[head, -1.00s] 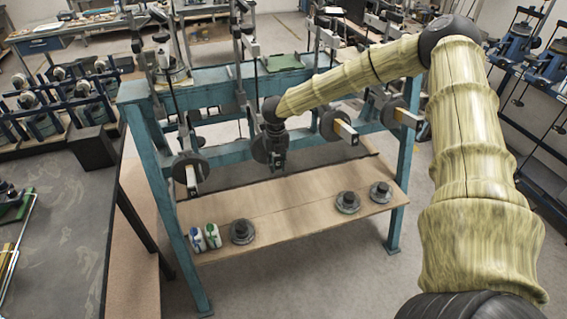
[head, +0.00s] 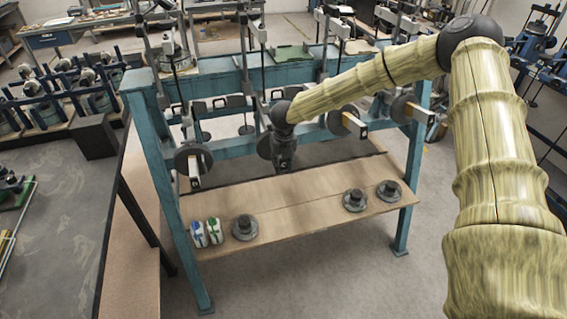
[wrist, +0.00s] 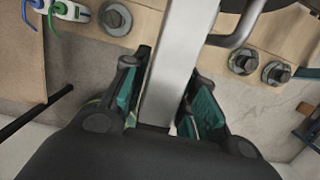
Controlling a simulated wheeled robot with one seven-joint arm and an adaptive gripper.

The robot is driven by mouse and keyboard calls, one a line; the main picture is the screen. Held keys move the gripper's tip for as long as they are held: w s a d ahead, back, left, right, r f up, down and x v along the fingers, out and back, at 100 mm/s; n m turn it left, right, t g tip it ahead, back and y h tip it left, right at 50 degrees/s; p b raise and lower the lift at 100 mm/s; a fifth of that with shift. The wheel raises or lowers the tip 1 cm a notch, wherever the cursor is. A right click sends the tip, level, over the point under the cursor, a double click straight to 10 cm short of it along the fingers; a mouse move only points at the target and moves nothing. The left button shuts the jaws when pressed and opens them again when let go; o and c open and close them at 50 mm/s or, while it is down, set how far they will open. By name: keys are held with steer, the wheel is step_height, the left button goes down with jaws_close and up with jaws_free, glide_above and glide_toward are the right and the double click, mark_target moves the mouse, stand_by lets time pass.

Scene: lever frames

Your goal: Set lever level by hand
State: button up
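A teal frame (head: 225,150) carries several lever bars with dark round discs. In the wrist view, my gripper (wrist: 166,88) has one finger on each side of a silver lever bar (wrist: 180,60). The bar lies between the fingers with little room at the sides. I cannot tell whether the pads touch it. A third lever end (head: 352,124) is to the right.
The shelf middle is clear. A green item (head: 292,54) lies on the frame's top.

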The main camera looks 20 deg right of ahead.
steer(key=shift+o, duration=0.6)
steer(key=shift+r, duration=0.5)
steer(key=r, duration=0.3)
steer(key=s+r, duration=0.1)
steer(key=r, duration=0.3)
steer(key=s+r, duration=0.1)
steer(key=r, duration=0.2)
steer(key=shift+r, duration=0.4)
steer(key=shift+a+f, duration=0.1)
